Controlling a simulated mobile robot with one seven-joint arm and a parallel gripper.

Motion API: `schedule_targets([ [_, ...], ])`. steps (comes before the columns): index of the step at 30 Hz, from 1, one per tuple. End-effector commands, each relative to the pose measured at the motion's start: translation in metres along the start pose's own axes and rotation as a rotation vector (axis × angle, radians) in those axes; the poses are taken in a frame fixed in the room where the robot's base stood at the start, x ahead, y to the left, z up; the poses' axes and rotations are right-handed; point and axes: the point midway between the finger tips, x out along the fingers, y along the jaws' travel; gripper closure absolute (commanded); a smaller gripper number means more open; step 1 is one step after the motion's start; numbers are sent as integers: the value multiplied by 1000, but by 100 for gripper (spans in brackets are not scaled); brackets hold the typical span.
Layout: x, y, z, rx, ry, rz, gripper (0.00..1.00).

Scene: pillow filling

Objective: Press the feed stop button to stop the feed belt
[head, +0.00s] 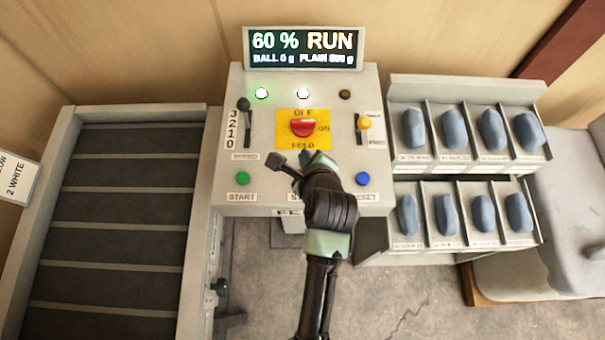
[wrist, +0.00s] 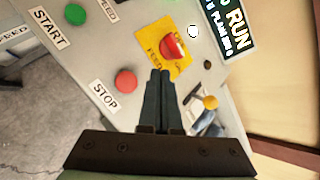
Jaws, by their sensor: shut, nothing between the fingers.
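The round red stop button (wrist: 125,80) sits on the grey control panel (wrist: 140,25), with a STOP label beside it in the wrist view. In the head view my arm hides it, between the green start button (head: 242,179) and the blue reset button (head: 362,179). My gripper (wrist: 160,73) is shut and empty, its fingertips right of the stop button in the wrist view. In the head view the gripper (head: 306,157) is over the panel, just below the yellow plate. The display (head: 304,50) reads 60 % RUN. The height above the panel is unclear.
A red rotary knob (head: 303,127) on a yellow plate is close to the gripper. A black lever (head: 244,105) and an orange-tipped lever (head: 364,123) stand at the sides. A slatted belt (head: 125,230) lies left; racks (head: 468,90) of blue pieces stand right.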

Motion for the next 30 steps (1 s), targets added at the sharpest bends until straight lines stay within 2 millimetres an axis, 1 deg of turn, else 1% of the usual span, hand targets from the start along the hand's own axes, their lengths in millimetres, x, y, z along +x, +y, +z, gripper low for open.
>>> schedule_targets([
  [1,6,4,-4,0,0,-1,100],
  [18,51,37,-37,0,1,0,100],
  [22,56,41,-41,-1,0,0,100],
  [30,56,41,-41,0,0,0,100],
])
